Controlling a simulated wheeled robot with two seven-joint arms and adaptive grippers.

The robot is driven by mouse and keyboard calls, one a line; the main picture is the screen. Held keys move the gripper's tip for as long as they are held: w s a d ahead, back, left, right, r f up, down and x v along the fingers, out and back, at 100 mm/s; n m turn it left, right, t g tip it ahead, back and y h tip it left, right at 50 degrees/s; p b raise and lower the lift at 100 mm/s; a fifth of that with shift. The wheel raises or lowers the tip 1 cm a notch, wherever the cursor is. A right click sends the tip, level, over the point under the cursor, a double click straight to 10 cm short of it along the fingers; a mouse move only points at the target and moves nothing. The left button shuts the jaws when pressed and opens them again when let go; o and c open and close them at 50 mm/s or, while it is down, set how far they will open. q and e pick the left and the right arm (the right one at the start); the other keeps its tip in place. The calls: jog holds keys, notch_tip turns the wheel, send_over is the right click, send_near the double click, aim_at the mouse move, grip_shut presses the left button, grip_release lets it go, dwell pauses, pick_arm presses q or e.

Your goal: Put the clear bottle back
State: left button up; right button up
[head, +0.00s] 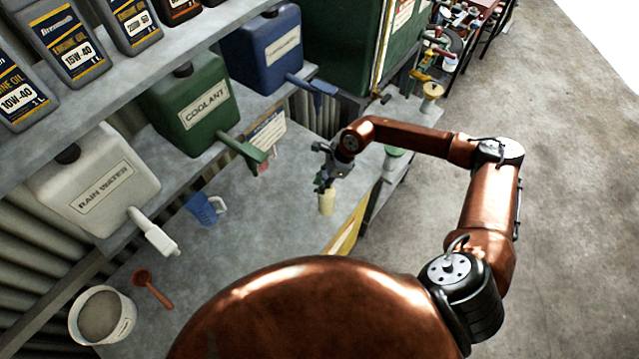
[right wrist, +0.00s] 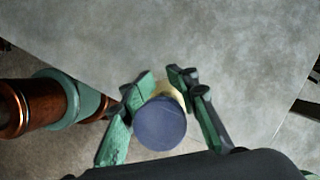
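The clear bottle shows in the head view as a small pale yellowish body (head: 327,202) below my right gripper (head: 323,180), near the front edge of the grey bench. In the right wrist view its round blue cap (right wrist: 160,123) faces the camera, with a strip of pale body beyond it. The green fingers of my right gripper (right wrist: 164,79) lie on both sides of the bottle and look closed on it. The fingers hide part of the body. I cannot tell whether its base touches the bench. My left gripper is not in view.
On the shelf stand the white rain water (head: 95,185), green coolant (head: 190,105) and blue (head: 262,50) containers, their spouts reaching over the bench (head: 255,225). A blue jug (head: 203,209), red scoop (head: 150,287) and white bucket (head: 101,315) occupy its left. The middle is clear.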

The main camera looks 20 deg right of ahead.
jog(key=o, duration=0.3)
jog(key=shift+o, duration=0.2)
jog(key=shift+r, duration=0.15)
jog(key=shift+r, duration=0.2)
jog(key=b+v, duration=0.4)
jog(key=v, duration=0.6)
jog(key=shift+d+r, duration=0.15)
jog(key=shift+d, duration=0.05)
jog(key=shift+s+d+r, duration=0.15)
jog(key=shift+r, duration=0.5)
jog(key=shift+f, duration=0.15)
